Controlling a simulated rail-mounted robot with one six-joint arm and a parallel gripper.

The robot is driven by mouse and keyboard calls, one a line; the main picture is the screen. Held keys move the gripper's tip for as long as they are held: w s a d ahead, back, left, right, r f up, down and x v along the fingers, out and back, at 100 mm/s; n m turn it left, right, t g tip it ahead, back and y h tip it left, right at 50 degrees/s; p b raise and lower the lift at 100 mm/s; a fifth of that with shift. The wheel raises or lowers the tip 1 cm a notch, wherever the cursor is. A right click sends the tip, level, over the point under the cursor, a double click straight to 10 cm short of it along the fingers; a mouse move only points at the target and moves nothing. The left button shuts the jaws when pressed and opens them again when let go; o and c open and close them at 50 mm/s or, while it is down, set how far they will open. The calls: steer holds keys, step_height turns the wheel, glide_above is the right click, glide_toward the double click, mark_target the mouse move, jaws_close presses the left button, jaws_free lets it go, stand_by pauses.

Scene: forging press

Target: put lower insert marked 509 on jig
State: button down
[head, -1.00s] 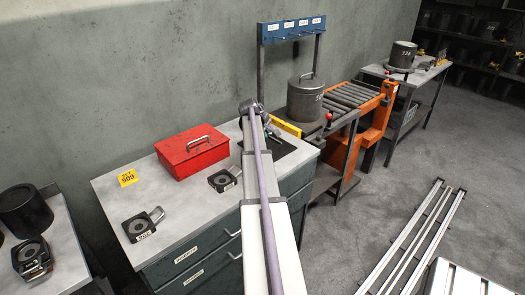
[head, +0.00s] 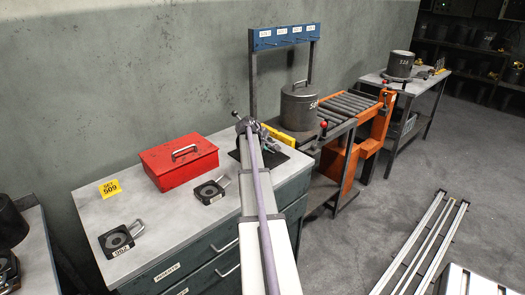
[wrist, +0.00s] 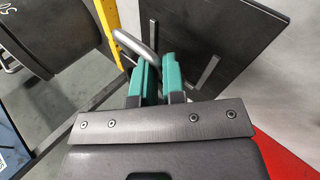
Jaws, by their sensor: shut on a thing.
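My gripper (wrist: 158,82) has teal fingers shut on a grey curved handle (wrist: 135,47) in the wrist view. What hangs from the handle is mostly hidden by the gripper body, and I cannot read a mark on it. In the head view my gripper is at the far end of my arm, over the black plate (head: 291,160) at the bench's right end. The plate also shows in the wrist view (wrist: 240,40), with light bars on it; it may be the jig. Two square dark inserts lie on the bench: one labelled insert (head: 117,239), number unclear, and another (head: 208,191).
A red toolbox (head: 180,163) and a yellow "SET 509" sign (head: 110,188) are on the grey bench. A yellow block (head: 280,134) is beyond the gripper. A lidded cylinder (head: 299,108) stands by the roller conveyor (head: 350,104). A blue rack (head: 284,37) rises behind.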

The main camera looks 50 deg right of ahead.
step_height(320, 180, down, 6)
steer(key=b, duration=0.4)
steer(key=shift+d+f, duration=0.1)
steer(key=shift+r, duration=0.2)
steer(key=shift+f, duration=0.1)
steer(key=c, duration=1.2)
jaws_free()
steer(key=p+v, duration=0.9)
steer(key=v, duration=0.3)
